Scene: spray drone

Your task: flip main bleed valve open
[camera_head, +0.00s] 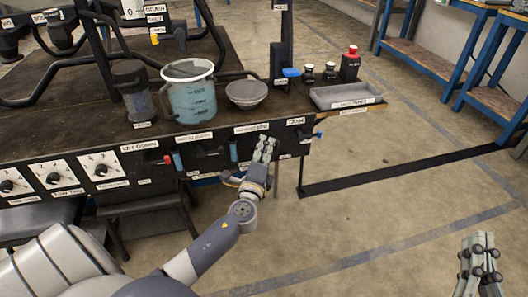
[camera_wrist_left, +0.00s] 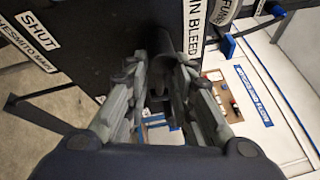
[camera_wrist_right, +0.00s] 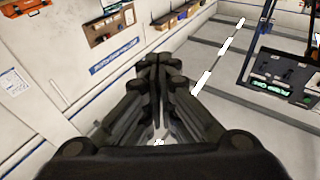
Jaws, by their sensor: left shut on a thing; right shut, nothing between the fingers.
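The main bleed valve is on the front panel, by a label ending in "IN BLEED" (camera_wrist_left: 190,42) in the left wrist view. Its dark handle (camera_wrist_left: 162,45) sits between the fingertips of my left gripper (camera_wrist_left: 165,78). In the head view my left gripper (camera_head: 265,148) reaches up to the panel's front face and hides most of the handle. It is shut on the handle. How far the handle is turned is hard to tell. My right gripper (camera_head: 479,245) is shut and empty, at the lower right over bare floor, and also shows in the right wrist view (camera_wrist_right: 158,68).
Other labelled valves, including one with a red handle (camera_head: 168,160), line the panel to the left. A blue knob (camera_head: 318,135) sticks out at the right end. A jug (camera_head: 190,97), a bowl (camera_head: 246,94) and a grey tray (camera_head: 345,96) stand on the bench.

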